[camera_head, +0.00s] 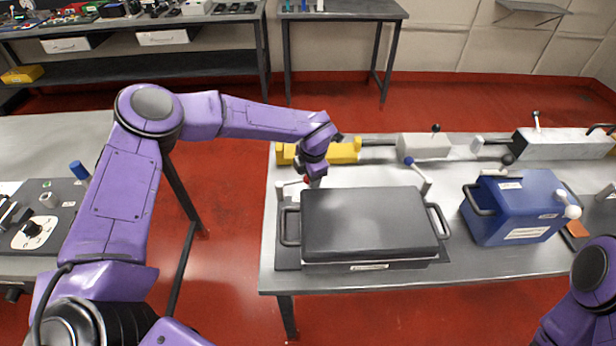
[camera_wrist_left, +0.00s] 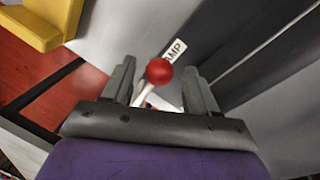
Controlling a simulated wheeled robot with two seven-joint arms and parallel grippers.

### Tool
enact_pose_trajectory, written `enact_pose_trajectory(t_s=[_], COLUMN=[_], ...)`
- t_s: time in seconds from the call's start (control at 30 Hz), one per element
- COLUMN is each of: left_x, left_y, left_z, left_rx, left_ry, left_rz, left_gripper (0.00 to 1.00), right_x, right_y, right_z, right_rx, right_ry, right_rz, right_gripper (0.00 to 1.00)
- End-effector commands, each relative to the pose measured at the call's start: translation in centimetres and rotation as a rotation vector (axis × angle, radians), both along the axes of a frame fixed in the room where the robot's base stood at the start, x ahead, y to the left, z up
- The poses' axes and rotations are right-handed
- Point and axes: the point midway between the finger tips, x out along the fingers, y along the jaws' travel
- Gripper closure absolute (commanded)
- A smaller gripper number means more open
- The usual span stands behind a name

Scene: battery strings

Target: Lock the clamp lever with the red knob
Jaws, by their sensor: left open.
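The red knob (camera_wrist_left: 159,71) sits on a thin white lever (camera_wrist_left: 142,97) in the left wrist view, between the two grey fingers of my left gripper (camera_wrist_left: 158,82). The fingers stand apart on either side of it, and I see no grip on it. In the head view the red knob (camera_head: 306,180) is a small spot at the fingertips of my left gripper (camera_head: 312,181), by the back left of the dark-lidded case (camera_head: 365,220). The white clamp post (camera_head: 283,190) stands left of it. The lever is partly hidden by the gripper.
A blue-knobbed lever (camera_head: 418,172) stands behind the case's right end. A blue case (camera_head: 515,207) with black and white knobs nearby is farther right. A yellow block (camera_head: 345,152) lies behind my left gripper on the grey table (camera_head: 350,284). The front table strip is clear.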

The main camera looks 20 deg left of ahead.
Motion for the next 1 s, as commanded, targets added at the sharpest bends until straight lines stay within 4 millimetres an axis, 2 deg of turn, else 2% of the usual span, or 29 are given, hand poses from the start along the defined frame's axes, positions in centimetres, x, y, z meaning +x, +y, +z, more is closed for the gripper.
enact_pose_trajectory(t_s=[0.13, 0.3, 0.5, 0.6, 0.8, 0.83, 0.93, 0.97, 1.0], left_x=[-0.1, -0.6, -1.1, -1.2, -1.3, -1.3, -1.0, -0.8, -0.7], left_y=[-0.4, -1.0, -1.6, -1.7, -1.7, -1.7, -1.6, -1.0, 0.7], left_z=[1.9, 6.0, 9.4, 10.1, 10.2, 10.2, 11.3, 11.9, 12.4], left_rx=[-0.001, -0.001, -0.001, 0.000, 0.000, 0.000, -0.002, 0.001, 0.020], left_ry=[-0.005, -0.006, -0.001, 0.002, 0.002, 0.002, -0.019, -0.032, -0.044], left_rz=[0.000, -0.001, 0.000, -0.001, -0.001, -0.001, 0.002, 0.011, 0.040], left_gripper=[0.42, 0.42, 0.42, 0.42, 0.42, 0.45, 0.78, 0.87, 1.00], right_x=[0.0, 0.0, 0.0, 0.0, 0.0, 0.0, 0.0, 0.0, 0.0], right_y=[0.0, 0.0, 0.0, 0.0, 0.0, 0.0, 0.0, 0.0, 0.0], right_z=[-0.8, -1.9, -2.5, -2.5, -2.4, -2.4, -2.4, -2.4, -2.4], right_rx=[0.000, 0.000, 0.000, 0.000, 0.000, 0.000, 0.000, 0.000, 0.000], right_ry=[0.000, 0.000, 0.000, 0.000, 0.000, 0.000, 0.000, 0.000, 0.000], right_rz=[0.000, 0.000, 0.000, 0.000, 0.000, 0.000, 0.000, 0.000, 0.000], right_gripper=[0.53, 0.53, 0.53, 0.53, 0.53, 0.53, 0.53, 0.53, 0.53])
